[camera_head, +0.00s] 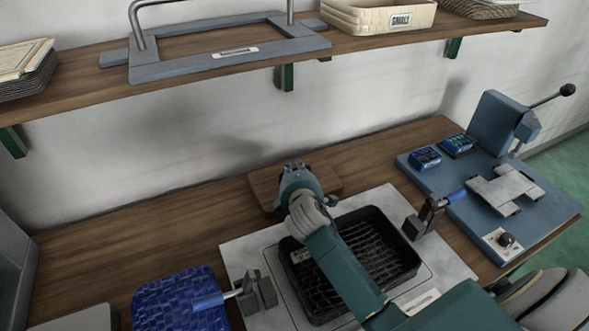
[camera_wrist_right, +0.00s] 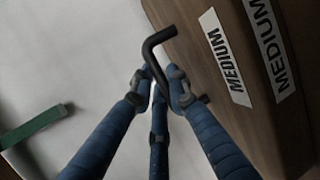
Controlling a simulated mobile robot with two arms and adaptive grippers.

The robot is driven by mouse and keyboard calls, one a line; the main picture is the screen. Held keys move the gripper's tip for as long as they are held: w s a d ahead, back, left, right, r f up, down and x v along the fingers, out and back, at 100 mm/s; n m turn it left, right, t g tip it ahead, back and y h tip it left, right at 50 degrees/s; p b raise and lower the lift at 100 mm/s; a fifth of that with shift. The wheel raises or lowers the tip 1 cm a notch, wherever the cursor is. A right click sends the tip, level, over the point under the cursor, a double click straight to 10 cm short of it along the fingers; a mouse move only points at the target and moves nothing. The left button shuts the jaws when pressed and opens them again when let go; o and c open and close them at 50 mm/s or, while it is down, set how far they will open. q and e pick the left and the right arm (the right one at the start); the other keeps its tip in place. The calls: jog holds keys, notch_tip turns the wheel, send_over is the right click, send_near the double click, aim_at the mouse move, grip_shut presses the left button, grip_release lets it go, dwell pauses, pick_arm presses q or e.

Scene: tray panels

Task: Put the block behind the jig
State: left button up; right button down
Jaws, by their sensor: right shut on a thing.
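The block (camera_head: 264,191) is brown wood and shows around my right gripper (camera_head: 302,172), at the back of the bench near the wall. In the right wrist view the block (camera_wrist_right: 215,105) fills the right side, with two white MEDIUM labels. There, my right gripper (camera_wrist_right: 160,88) is shut with a black bent rod between its fingertips; the rod looks like the block's handle. I cannot tell whether the block touches the bench. The jig (camera_head: 240,252) is a pale plate with clamps around a black tray (camera_head: 375,225); the block is beyond its back edge. My left gripper is out of view.
Two blue-handled clamps (camera_head: 262,290) (camera_head: 424,215) stand beside the tray. A blue basket (camera_head: 172,296) is at front left and a blue fixture (camera_head: 555,208) at right. A shelf (camera_head: 230,80) overhangs the back. The bench left of the block (camera_head: 150,232) is clear.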

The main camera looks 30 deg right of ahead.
jog(key=shift+r, duration=0.1)
jog(key=c, duration=1.7)
grip_release()
jog(key=v, duration=1.2)
